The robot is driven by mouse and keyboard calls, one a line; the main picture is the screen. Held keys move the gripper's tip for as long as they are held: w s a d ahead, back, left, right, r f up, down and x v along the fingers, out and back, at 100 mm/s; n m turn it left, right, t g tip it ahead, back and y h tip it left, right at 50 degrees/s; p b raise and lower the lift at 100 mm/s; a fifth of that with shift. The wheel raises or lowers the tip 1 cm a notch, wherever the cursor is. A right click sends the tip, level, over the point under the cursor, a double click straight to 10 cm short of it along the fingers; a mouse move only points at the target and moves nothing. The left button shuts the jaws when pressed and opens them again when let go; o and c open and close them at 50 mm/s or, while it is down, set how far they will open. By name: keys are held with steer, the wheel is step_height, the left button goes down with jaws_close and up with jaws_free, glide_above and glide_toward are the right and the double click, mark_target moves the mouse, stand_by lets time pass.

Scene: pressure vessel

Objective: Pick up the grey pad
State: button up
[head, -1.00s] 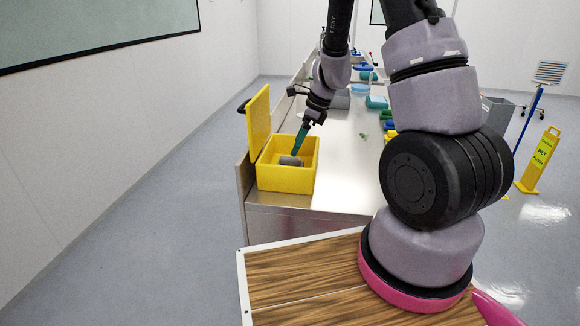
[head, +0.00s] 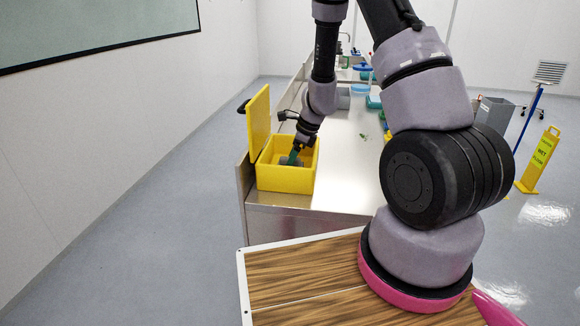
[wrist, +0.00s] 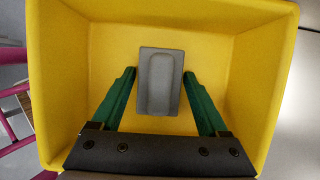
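The grey pad (wrist: 160,82) lies on the floor of the yellow box (wrist: 70,60) in the wrist view, a flat rectangle with a raised rounded middle. My gripper (wrist: 159,75) is open, with one green finger to the left of the pad and one to the right. In the head view my gripper (head: 292,157) reaches down into the yellow box (head: 285,180). The pad shows there only in part, behind the fingers.
The box's lid (head: 259,122) stands open on its left side. The box sits at the near end of a metal counter (head: 345,170). Blue and green items and a grey block stand farther along it. A yellow wet-floor sign (head: 540,160) stands on the right.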

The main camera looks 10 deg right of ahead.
steer(key=c, duration=1)
step_height(320, 180, up, 10)
steer(key=shift+r, duration=0.1)
